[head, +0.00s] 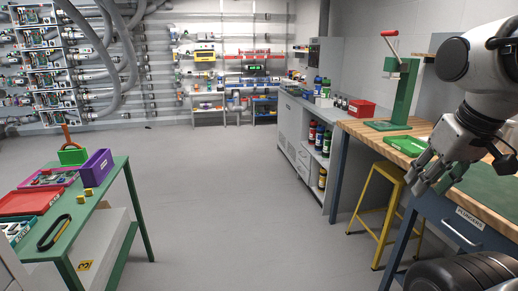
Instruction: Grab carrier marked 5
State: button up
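No carrier with a readable 5 shows in the head view. A green carrier with a brown handle (72,153) stands at the back of the green table at left, with no legible mark. A pale box (105,240) under that table bears a yellow tag (85,266) that seems to read 3. My gripper (426,186) hangs at the right, above the edge of the wooden workbench. Its fingers look spread and nothing shows between them. It is far from the green table.
The green table (122,180) holds a purple bin (97,166), a red tray (27,202) and small yellow blocks. The wooden workbench (470,205) bears a green press (400,95); a yellow stool (378,205) stands beside it. Shelves (232,85) line the back. The grey floor between is clear.

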aim_at(318, 82)
jog(key=i, duration=2.2)
jog(key=i+z, duration=0.25)
jog(key=i, duration=0.25)
jog(key=i+j+z, duration=0.25)
jog(key=i, duration=0.2)
jog(key=i+j+z, duration=0.25)
jog(key=i, duration=0.25)
jog(key=i+j+z, duration=0.1)
jog(key=z, duration=0.45)
jog(key=i+j+z, duration=0.4)
jog(key=j, duration=0.25)
jog(key=i+j+z, duration=0.1)
jog(key=j+z, duration=0.15)
jog(key=j, duration=0.15)
jog(key=i+j, duration=0.15)
jog(key=j, duration=0.25)
jog(key=i+j, duration=0.1)
jog(key=j, duration=0.3)
jog(key=i+j+z, duration=0.1)
jog(key=j, duration=0.3)
jog(key=i+j, duration=0.15)
jog(key=j, duration=0.25)
jog(key=i+j, duration=0.15)
jog(key=j, duration=0.3)
jog(key=i+j+z, duration=0.1)
jog(key=j, duration=0.3)
jog(key=i+j, duration=0.1)
jog(key=j, duration=0.3)
